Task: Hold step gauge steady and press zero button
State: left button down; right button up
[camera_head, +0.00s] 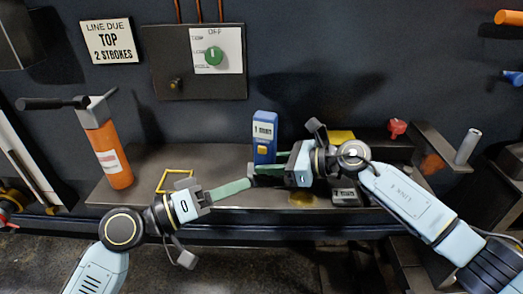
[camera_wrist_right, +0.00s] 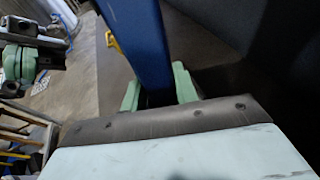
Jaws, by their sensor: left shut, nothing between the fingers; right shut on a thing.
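The step gauge (camera_head: 264,126) is a blue upright block with a white "1 mm" label and a yellow button (camera_head: 262,150) on its front. It stands over the bench, and its lower end is partly hidden. My right gripper (camera_head: 272,166) is shut on its lower part. In the right wrist view the blue gauge (camera_wrist_right: 138,45) rises between the green fingers (camera_wrist_right: 157,92). My left gripper (camera_head: 247,184) is shut and empty, its tips low and to the left of the gauge, below the button. Its green fingers also show in the right wrist view (camera_wrist_right: 20,65).
A grey bench (camera_head: 140,168) carries a yellow wire frame (camera_head: 173,180) and an orange cylinder with a handle (camera_head: 108,150) on the left. A control panel with a green knob (camera_head: 214,56) is on the wall behind. A red knob (camera_head: 397,127) stands at right.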

pick_arm(q)
send_near(273, 150)
jog(key=shift+w+d+r, duration=0.1)
jog(key=shift+w+d, duration=0.05)
jog(key=shift+d, duration=0.85)
jog(key=shift+w+d+r, duration=0.15)
jog(key=shift+d, duration=0.85)
pick_arm(e)
jog(key=shift+f, duration=0.1)
pick_arm(q)
jog(key=shift+w, duration=0.15)
jog(key=shift+w+d, duration=0.15)
jog(key=shift+w, duration=0.1)
dwell(0.3)
jog(key=shift+w+d, duration=0.1)
jog(key=shift+w, duration=0.35)
dwell(0.6)
jog(key=shift+s, duration=0.1)
jog(key=shift+s+a, duration=0.25)
jog(key=shift+s, duration=0.5)
jog(key=s, duration=0.1)
jog(key=s+a, duration=0.1)
jog(key=s, duration=0.2)
jog(key=shift+s+a, duration=0.25)
jog(key=shift+s, duration=0.15)
